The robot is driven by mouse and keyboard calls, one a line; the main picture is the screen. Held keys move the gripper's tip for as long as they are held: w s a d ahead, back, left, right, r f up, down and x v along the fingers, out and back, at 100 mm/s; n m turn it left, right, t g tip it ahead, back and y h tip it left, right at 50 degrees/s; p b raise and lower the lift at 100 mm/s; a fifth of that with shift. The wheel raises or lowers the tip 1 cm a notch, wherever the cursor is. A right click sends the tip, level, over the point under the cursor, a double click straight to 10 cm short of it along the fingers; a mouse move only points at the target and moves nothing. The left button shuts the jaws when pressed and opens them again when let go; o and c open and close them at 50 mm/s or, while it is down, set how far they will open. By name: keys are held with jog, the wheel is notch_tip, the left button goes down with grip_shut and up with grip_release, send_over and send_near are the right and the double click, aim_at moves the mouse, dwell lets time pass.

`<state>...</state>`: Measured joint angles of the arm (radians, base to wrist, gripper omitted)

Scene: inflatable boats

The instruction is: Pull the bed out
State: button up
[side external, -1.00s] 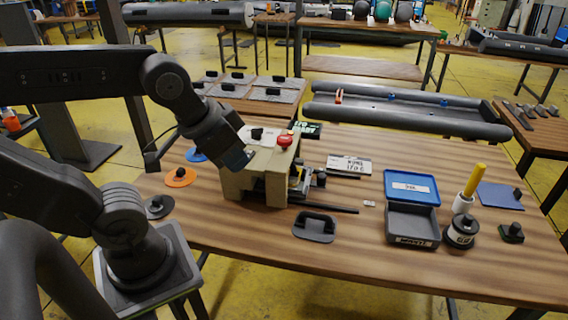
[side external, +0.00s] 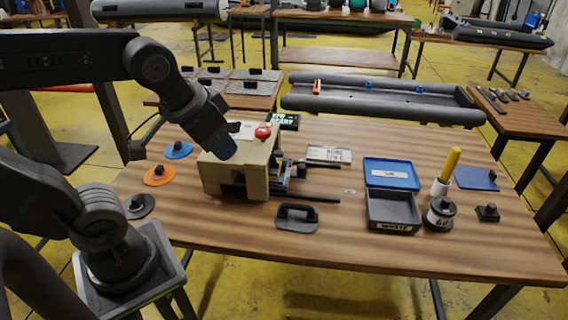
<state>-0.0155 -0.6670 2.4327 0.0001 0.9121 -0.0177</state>
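A beige box-shaped machine (side external: 253,180) with a red knob (side external: 263,132) on top stands on the wooden table. Dark metal parts, which look like the bed (side external: 280,178), show at its right side. Two dark rails (side external: 310,199) run out to the right from there. How far the bed sits inside the machine is hidden by its body. My gripper (side external: 222,149) points down at the top left of the machine, left of the red knob and away from the bed side. Its fingers are too small and dark to tell whether they are open or touching the machine.
Coloured discs (side external: 159,175) lie at the left.

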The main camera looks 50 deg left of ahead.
jog(key=o, duration=0.4)
jog(key=shift+n+g, duration=0.8)
jog(key=w, duration=0.3)
jog(key=w+a, duration=0.1)
jog(key=w, duration=0.2)
jog(key=w+a+r, duration=0.1)
jog(key=w, duration=0.2)
jog(key=shift+w+a, duration=0.1)
jog(key=shift+a, duration=0.05)
jog(key=shift+o, duration=1.1)
jog(key=w+a+f+n+g, duration=0.1)
jog(key=w+a+f, duration=0.1)
jog(key=w, duration=0.7)
jog(key=shift+a+f+n, duration=0.3)
jog(key=shift+a+n, duration=0.1)
jog(key=shift+a, duration=0.4)
jog(key=n+g, duration=0.3)
send_over(302, 166)
notch_tip(302, 166, down, 13)
notch_tip(302, 166, down, 13)
jog(key=shift+f, duration=0.15)
grip_shut()
